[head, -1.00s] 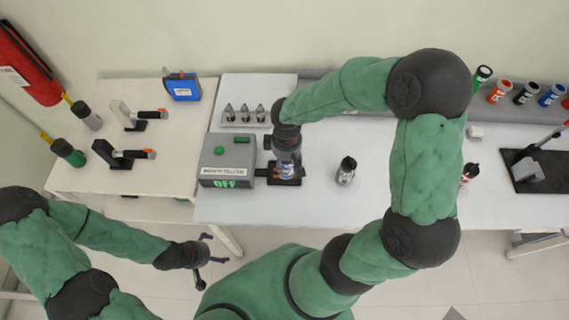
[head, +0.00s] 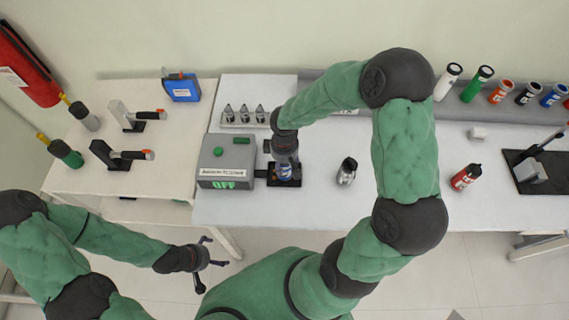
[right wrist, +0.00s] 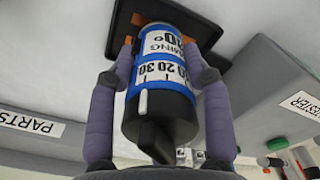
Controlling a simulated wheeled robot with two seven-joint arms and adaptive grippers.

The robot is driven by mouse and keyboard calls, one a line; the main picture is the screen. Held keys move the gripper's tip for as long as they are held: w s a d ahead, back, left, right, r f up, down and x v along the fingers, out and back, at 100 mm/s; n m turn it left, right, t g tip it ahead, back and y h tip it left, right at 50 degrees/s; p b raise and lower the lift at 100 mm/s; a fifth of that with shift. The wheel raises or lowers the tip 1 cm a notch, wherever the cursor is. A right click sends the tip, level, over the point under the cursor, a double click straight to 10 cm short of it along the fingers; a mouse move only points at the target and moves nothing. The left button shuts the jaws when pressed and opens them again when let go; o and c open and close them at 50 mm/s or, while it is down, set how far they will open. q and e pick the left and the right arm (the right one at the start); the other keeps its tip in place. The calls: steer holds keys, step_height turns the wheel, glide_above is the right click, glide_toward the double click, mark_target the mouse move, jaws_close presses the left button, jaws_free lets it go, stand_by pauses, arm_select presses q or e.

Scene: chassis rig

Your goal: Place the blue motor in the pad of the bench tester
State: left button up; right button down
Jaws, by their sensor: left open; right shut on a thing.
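The bench tester (head: 226,165) is a grey box with green buttons and a green display reading OFF. Its dark pad (head: 296,182) sticks out on its right side; the pad also shows in the right wrist view (right wrist: 196,33), with an orange piece on it. My right gripper (head: 285,163) is shut on the blue motor (head: 285,174). In the right wrist view the motor (right wrist: 160,75) has a blue and white timing label and a black end, with a finger on each side. Its far end overlaps the pad; I cannot tell whether they touch. My left gripper (head: 212,256) is open and empty, in front of the table.
A silver-and-black bottle (head: 347,171) stands right of the pad. A rack with several small metal parts (head: 244,115) stands behind the tester. A red bottle (head: 466,177) and several coloured cans (head: 478,84) are on the right. Toggle clamps (head: 122,154) stand on the left table.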

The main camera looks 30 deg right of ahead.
steer(key=shift+f, duration=0.15)
steer(key=c, duration=0.6)
jaws_free()
steer(key=shift+o, duration=0.2)
steer(key=shift+r, duration=0.5)
step_height(320, 180, up, 11)
steer(key=p, duration=0.2)
steer(key=shift+r+p, duration=0.2)
steer(key=shift+p, duration=0.15)
